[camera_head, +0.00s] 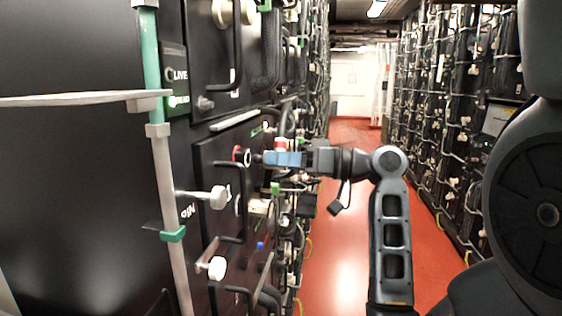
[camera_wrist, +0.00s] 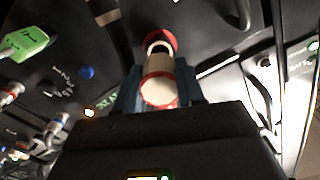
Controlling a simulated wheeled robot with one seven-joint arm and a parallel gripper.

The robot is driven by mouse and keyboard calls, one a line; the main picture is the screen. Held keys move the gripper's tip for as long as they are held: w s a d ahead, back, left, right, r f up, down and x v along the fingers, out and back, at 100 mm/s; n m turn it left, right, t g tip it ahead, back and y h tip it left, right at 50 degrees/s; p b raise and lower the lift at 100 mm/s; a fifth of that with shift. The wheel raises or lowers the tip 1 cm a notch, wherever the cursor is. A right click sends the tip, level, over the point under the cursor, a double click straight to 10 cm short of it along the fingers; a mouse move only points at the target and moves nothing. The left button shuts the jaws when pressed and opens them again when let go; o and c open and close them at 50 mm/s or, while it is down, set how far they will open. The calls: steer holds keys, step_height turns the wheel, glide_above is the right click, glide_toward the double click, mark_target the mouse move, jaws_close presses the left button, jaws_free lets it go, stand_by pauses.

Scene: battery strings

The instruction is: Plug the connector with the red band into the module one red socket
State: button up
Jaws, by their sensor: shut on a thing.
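My gripper (camera_head: 283,159) has blue fingers and is level with a black panel on the left in the head view. In the wrist view its fingers (camera_wrist: 157,84) are shut on a cream connector with a red band (camera_wrist: 159,91). A socket with a red ring and dark opening (camera_wrist: 160,38) lies just beyond the connector's far end. The red socket also shows left of my fingertips in the head view (camera_head: 237,153). The fingers hide most of the connector there. I cannot tell whether the connector touches the socket.
White knobs (camera_head: 218,197) on stems and black handles stick out of the panel below the socket. A green-and-grey vertical pole (camera_head: 161,160) stands at the left. The wrist view shows a green plug (camera_wrist: 25,42) and blue button (camera_wrist: 87,72). The red aisle floor (camera_head: 345,235) is open.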

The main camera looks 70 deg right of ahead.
steer(key=shift+w+a, duration=0.15)
steer(key=shift+w, duration=1.65)
steer(key=o, duration=1.2)
steer(key=shift+o, duration=0.2)
